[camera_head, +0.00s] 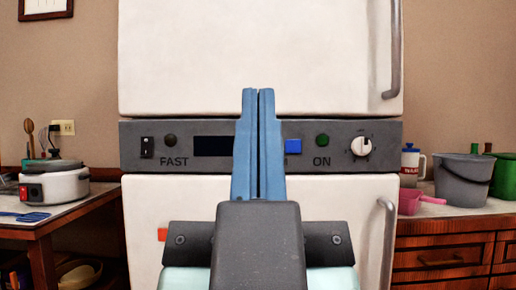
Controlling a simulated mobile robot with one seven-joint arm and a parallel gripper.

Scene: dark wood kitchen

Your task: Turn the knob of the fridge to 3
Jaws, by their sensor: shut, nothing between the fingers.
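The white fridge (190,50) stands straight ahead, with a dark grey control panel (345,159) between its upper and lower doors. The round white knob (361,146) is at the right end of the panel, with small marks around it too small to read. My gripper (258,92) points up in the middle of the view, its two blue fingers together and empty. It appears in front of the panel, to the left of the knob, and hides the panel's middle. I cannot tell whether it touches the panel.
The panel also has a black switch (147,147), a blue button (293,146) and a green button (322,140). Metal handles (388,240) are on the doors' right side. A white cooker (54,187) stands on the left counter; a grey bucket (464,181) stands on the right one.

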